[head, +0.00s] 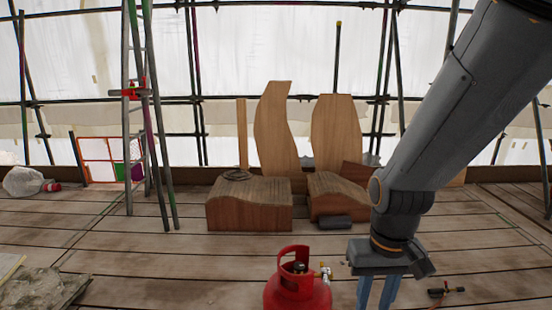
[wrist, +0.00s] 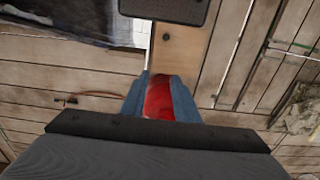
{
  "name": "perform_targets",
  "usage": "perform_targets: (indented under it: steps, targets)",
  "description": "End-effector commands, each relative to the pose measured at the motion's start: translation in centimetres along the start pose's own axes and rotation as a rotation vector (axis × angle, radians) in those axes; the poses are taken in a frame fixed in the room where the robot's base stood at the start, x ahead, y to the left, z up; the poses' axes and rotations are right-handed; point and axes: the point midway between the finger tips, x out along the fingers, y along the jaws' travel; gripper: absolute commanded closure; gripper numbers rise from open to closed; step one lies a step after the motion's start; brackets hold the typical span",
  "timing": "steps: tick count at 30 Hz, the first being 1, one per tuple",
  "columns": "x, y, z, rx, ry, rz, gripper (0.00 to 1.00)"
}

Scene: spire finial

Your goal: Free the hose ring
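A red gas cylinder (head: 297,294) with an open collar stands at the bottom middle of the head view, cut off by the frame edge. A thin brownish curved strip (wrist: 95,95) lies left of the fingers, perhaps hose. I cannot clearly identify the hose ring.
A torch-like tool (head: 446,292) lies on the planks at right. Two carved wooden blocks (head: 250,212) stand behind, with a dark coil (head: 236,175) on the left one. A ladder (head: 128,110) and scaffold poles rise at left. Planks between are mostly clear.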

Motion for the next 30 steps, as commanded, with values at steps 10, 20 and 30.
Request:
perform_targets:
  steps: [10, 20, 30]
  targets:
    - [-0.5, 0.0, 2.1, 0.0, -0.022, 0.0, 0.72]
    - [-0.2, 0.1, 1.9, 0.022, -0.028, -0.006, 0.26]
    - [6.0, 1.7, -3.2, 0.555, -0.221, -0.195, 0.0]
